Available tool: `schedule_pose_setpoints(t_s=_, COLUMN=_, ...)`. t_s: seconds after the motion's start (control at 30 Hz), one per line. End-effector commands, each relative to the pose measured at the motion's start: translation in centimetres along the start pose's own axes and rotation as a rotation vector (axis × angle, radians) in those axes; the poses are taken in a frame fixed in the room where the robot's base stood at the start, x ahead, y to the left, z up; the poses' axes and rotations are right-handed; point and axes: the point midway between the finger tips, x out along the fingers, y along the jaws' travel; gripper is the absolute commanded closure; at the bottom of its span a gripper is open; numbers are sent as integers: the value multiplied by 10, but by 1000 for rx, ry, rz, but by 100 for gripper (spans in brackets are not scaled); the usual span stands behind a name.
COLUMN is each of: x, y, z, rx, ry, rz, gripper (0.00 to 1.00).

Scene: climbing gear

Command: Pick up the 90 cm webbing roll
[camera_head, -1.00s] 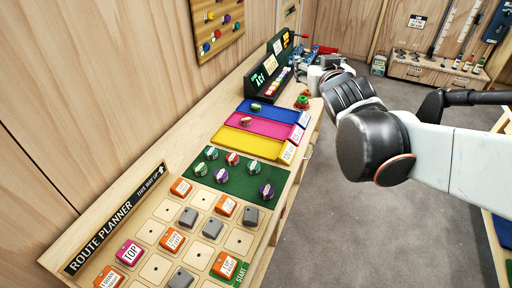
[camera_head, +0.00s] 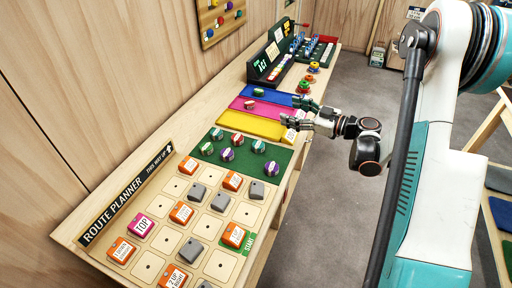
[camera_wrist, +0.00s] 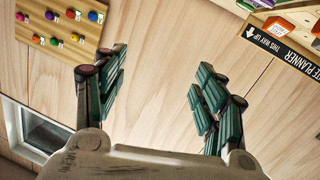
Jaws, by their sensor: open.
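Several small webbing rolls with red, green and purple ends, among them a purple one (camera_head: 271,167), stand on a green mat (camera_head: 192,160) on the bench. Another roll (camera_head: 249,104) sits on the pink tray and one more (camera_head: 258,91) on the blue tray. Their lengths are too small to read, so I cannot tell which is the 90 cm one. My gripper (camera_head: 300,112) is open and empty at the right ends of the trays, apart from the mat rolls. The wrist view shows its spread green-padded fingers (camera_wrist: 160,75) facing the wooden wall, with no roll there.
A route planner board (camera_head: 165,240) with orange, grey and pink blocks lies in front of the mat. Blue, pink and yellow (camera_head: 240,124) trays lie behind it. A dark sign stand (camera_head: 268,65) is farther back.

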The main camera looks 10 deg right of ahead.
Motion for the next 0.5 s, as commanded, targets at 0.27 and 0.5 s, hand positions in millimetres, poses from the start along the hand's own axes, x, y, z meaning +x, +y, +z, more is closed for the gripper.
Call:
schedule_pose_setpoints(t_s=0.27, x=-33, y=-37, z=107, rx=129, ry=-166, rz=-174, gripper=36)
schedule_pose_setpoints(t_s=0.5, x=-14, y=-49, z=124, rx=149, ry=-189, rz=-199, gripper=36)
